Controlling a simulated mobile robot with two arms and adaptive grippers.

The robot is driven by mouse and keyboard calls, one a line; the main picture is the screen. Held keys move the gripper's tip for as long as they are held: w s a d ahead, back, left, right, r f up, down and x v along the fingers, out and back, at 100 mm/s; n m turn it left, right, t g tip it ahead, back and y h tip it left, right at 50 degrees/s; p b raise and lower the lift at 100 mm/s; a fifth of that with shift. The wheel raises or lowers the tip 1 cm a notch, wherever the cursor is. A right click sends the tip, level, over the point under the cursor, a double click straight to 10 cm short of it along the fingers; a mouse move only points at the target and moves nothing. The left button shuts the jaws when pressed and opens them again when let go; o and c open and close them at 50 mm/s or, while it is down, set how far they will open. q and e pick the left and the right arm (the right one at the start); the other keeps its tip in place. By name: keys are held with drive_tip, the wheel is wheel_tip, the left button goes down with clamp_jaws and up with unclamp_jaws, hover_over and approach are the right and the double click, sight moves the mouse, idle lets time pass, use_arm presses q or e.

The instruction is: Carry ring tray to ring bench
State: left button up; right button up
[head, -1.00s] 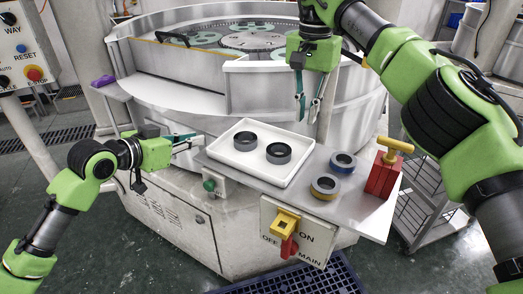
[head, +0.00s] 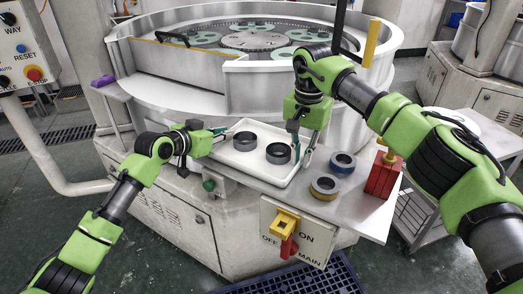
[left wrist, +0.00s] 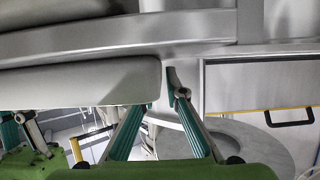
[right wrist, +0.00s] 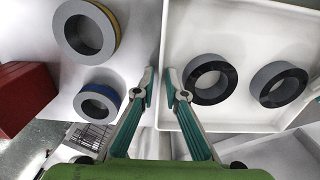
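The white ring tray (head: 238,166) lies flat on the steel shelf and holds two dark grey rings (head: 245,141) (head: 278,153). My left gripper (head: 219,131) is at the tray's left end. In the left wrist view its fingers (left wrist: 164,90) are apart, with the pale tray edge (left wrist: 80,82) reaching between them and hiding one fingertip. My right gripper (head: 302,154) points down at the tray's right wall. In the right wrist view its fingertips (right wrist: 159,86) stand on either side of that wall, with a small gap showing. The ring bench cannot be identified.
Beside the tray lie a blue-based ring (head: 342,162) and a yellow-based ring (head: 325,186). A red block (head: 383,178) with a yellow top stands at the shelf's right. A yellow-red switch (head: 286,225) is on the panel below. The round lapping machine (head: 180,85) rises behind.

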use_arm(q)
drive_tip(key=shift+c, duration=0.4)
use_arm(e)
drive_tip(key=shift+c, duration=0.4)
use_arm(q)
clamp_jaws()
use_arm(e)
clamp_jaws()
use_arm(q)
drive_tip(key=shift+r, duration=0.15)
use_arm(e)
drive_tip(key=shift+r, duration=0.1)
